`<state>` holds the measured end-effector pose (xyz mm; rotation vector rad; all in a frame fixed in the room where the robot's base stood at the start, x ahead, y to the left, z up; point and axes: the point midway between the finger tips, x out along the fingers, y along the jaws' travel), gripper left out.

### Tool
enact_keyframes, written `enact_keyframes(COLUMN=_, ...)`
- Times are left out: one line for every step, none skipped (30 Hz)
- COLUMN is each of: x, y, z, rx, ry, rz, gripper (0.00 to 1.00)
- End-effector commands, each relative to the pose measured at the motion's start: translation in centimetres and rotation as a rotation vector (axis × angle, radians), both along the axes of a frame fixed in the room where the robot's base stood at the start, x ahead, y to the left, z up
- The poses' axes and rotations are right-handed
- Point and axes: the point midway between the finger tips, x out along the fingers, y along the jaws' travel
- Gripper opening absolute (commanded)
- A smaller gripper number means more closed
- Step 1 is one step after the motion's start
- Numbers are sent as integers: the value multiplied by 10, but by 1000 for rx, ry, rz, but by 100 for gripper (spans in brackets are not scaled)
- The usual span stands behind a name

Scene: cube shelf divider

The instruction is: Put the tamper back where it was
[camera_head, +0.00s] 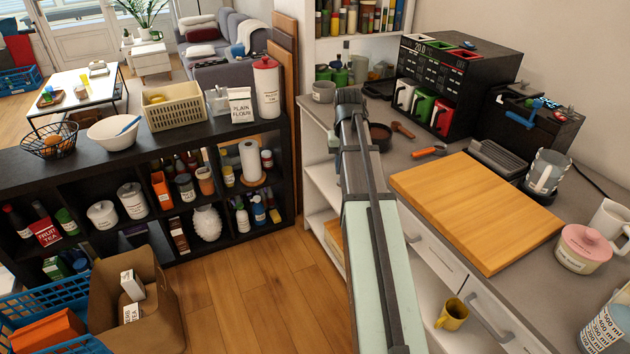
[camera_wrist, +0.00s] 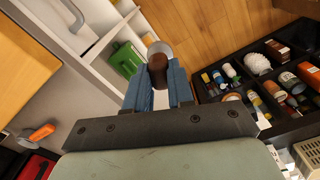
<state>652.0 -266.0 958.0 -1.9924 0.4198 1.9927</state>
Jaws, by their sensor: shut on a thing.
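In the wrist view my gripper (camera_wrist: 159,72) is shut on the tamper (camera_wrist: 158,68), which has a brown handle and a round grey metal end pointing away from the fingers. The blue fingers clasp the handle from both sides. The tamper is in the air, with the white shelves and wooden floor behind it. In the head view my arm reaches up the middle of the picture, and the tamper and fingertips cannot be made out there. The tamper's original place cannot be told from these frames.
A black cube shelf (camera_head: 225,140) full of goods stands at left. Open floor (camera_head: 260,290) lies between.

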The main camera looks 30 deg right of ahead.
Motion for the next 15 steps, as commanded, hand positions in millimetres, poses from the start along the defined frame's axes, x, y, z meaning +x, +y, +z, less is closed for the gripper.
enact_keyframes(x=1, y=-20, z=8, rx=-1, ry=-2, rz=-26, gripper=0)
enact_keyframes(x=0, y=-30, z=12, rx=-1, ry=-2, rz=-41, gripper=0)
enact_keyframes(x=-2, y=-42, z=18, rx=-1, ry=-2, rz=-59, gripper=0)
enact_keyframes(x=-4, y=-52, z=23, rx=-1, ry=-2, rz=-73, gripper=0)
enact_keyframes(x=-5, y=-62, z=27, rx=0, ry=-1, rz=-86, gripper=0)
enact_keyframes(x=-7, y=-76, z=33, rx=-1, ry=-2, rz=-106, gripper=0)
enact_keyframes(x=-9, y=-85, z=38, rx=-1, ry=-2, rz=-119, gripper=0)
enact_keyframes(x=-11, y=-95, z=43, rx=-1, ry=-2, rz=-134, gripper=0)
enact_keyframes(x=-13, y=-108, z=50, rx=-1, ry=-2, rz=-154, gripper=0)
enact_keyframes(x=-14, y=-118, z=56, rx=-1, ry=-2, rz=-169, gripper=0)
enact_keyframes(x=-16, y=-127, z=61, rx=-1, ry=-2, rz=-183, gripper=0)
enact_keyframes(x=-17, y=-138, z=68, rx=-1, ry=-2, rz=-201, gripper=0)
enact_keyframes(x=-18, y=-146, z=74, rx=-1, ry=-2, rz=-214, gripper=0)
enact_keyframes(x=-18, y=-152, z=80, rx=-1, ry=-2, rz=-225, gripper=0)
enact_keyframes(x=-16, y=-160, z=88, rx=-1, ry=-2, rz=-240, gripper=0)
